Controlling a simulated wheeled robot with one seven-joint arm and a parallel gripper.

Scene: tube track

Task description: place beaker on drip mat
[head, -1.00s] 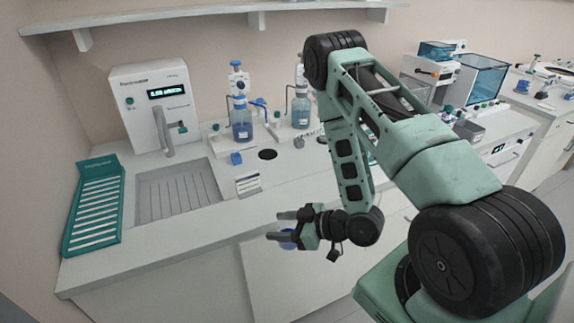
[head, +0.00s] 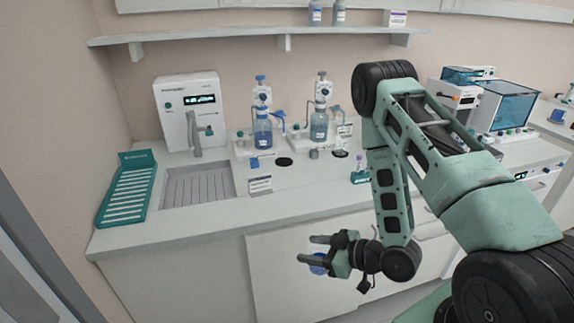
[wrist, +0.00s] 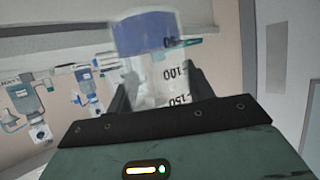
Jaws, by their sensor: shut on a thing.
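My gripper (head: 307,249) is shut on the beaker (head: 317,264), held in front of the counter, clear of its front edge. In the head view only a bit of blue shows by the fingers. In the wrist view the beaker (wrist: 145,38) is clear, with black 50, 100 and 150 marks and a blue band at its far end, between both fingers. A teal ribbed mat with a raised labelled back (head: 127,192), seemingly the drip mat, lies at the counter's left end. Nothing stands on it. My gripper is well to its right and nearer me.
A sink basin (head: 197,186) and a white dispenser unit (head: 188,105) stand right of the mat. Two bottle dispensers (head: 262,132) (head: 319,124) and a small label stand (head: 260,184) are farther right. A shelf (head: 230,36) hangs above.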

